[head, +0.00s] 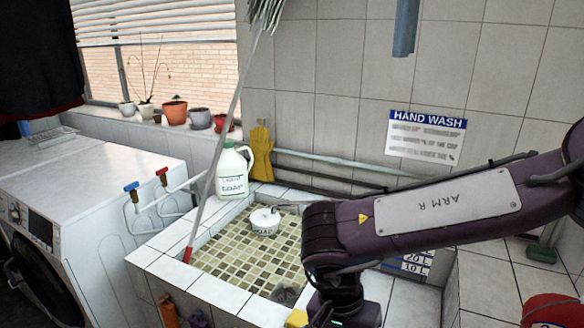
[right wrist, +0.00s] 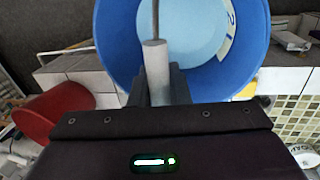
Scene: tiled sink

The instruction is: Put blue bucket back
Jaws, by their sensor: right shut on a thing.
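The blue bucket (right wrist: 115,30) fills the top of the right wrist view, its open mouth toward the camera. A thin rod runs from its pale cylindrical handle grip (right wrist: 156,55). My right gripper (right wrist: 158,82) is shut on that grip, one dark finger on each side. In the head view my right arm reaches in from the right, and its gripper end runs off the bottom edge. The bucket cannot be made out there. My left gripper is in neither view.
The tiled sink (head: 165,262) holds a white soap container (head: 264,222); a soap jug (head: 232,172) stands on its rim. A red bucket (right wrist: 52,112) lies left in the wrist view. A mop pole (head: 215,150) leans across the sink. A washing machine (head: 85,205) stands left.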

